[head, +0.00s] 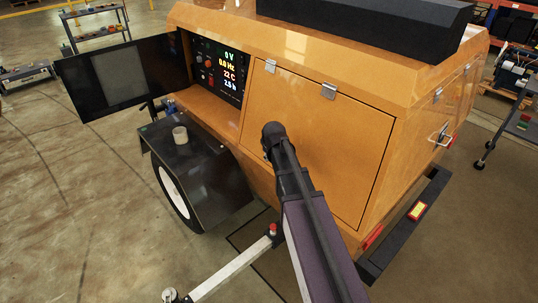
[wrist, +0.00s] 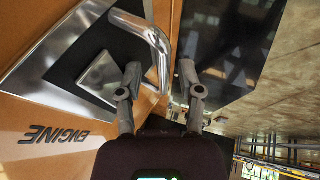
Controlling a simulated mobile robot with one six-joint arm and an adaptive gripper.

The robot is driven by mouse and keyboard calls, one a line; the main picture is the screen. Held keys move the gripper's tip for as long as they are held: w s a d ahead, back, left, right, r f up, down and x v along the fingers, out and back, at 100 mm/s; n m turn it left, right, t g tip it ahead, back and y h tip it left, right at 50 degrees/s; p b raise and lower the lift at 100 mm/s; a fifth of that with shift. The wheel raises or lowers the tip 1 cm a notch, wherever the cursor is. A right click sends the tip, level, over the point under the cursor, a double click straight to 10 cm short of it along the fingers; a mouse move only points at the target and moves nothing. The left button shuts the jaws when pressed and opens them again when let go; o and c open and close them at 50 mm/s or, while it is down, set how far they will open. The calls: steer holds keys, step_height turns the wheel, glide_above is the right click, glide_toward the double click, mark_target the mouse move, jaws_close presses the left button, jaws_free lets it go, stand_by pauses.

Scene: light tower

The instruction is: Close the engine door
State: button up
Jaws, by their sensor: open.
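The engine door (head: 345,140) is a large orange panel on the side of the orange light tower, hung from two silver hinges along its top. It lies nearly flush with the body; I cannot tell if it is fully shut. In the wrist view, the orange surface has an upside-down ENGINE label (wrist: 54,136), a black plate and a silver bent handle (wrist: 150,38). My gripper (wrist: 160,68) is open, with a finger on each side of the handle's lower end. Contact is unclear. In the head view, my arm hides the handle and my gripper.
The black control-panel door (head: 118,75) stands open at left beside the lit display (head: 218,72). A black fender (head: 200,175) with a small cup (head: 180,135) covers the wheel below. A white outrigger (head: 235,270) extends at the bottom. Open floor lies to the left.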

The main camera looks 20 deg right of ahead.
steer(key=p+v, duration=1.3)
steer(key=v, duration=0.2)
steer(key=shift+r, duration=0.2)
stand_by(1.5)
steer(key=shift+w+d, duration=0.1)
stand_by(0.5)
steer(key=s+a+f+m+g, duration=0.1)
steer(key=s+a+m+g, duration=0.1)
steer(key=s, duration=0.6)
steer(key=s+a+f+m+g+y, duration=0.1)
steer(key=s+a+m+g, duration=0.2)
steer(key=s, duration=0.5)
steer(key=shift+a+f+m+g, duration=0.2)
steer(key=shift+m+g, duration=0.2)
steer(key=shift+m, duration=0.2)
